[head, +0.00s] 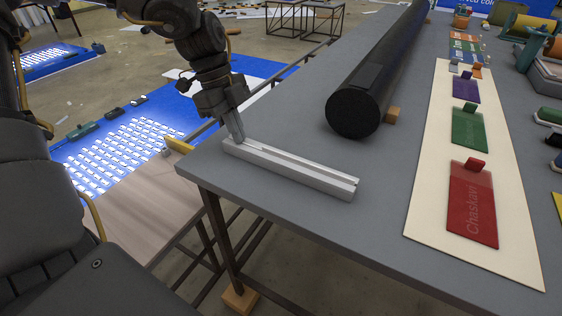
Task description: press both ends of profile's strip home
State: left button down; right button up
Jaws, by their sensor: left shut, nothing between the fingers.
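The profile (300,172) is a light grey bar lying on the grey table near its left corner. A thin strip (285,161) seems to run along the channel in its top; whether its ends sit flush is too small to tell. My left gripper (237,138) is shut and points down at the far left end of the profile. Its fingertips are at or just above that end; I cannot tell whether they touch it, and they hide part of it. The near right end of the profile is in plain view with nothing on it. My right gripper is not in view.
A thick black roll (365,95) lies behind the profile, with a wooden block (393,115) beside it. A cream board (425,215) with coloured samples lies to the right. The grey table (300,235) is bare in front of the profile. A lit panel (120,150) is at left.

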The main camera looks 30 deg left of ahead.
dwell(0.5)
pick_arm(q)
jog(key=shift+r+p, duration=0.9)
jog(key=shift+r, duration=0.55)
jog(key=shift+r+p, duration=1.35)
jog(key=shift+r, duration=0.65)
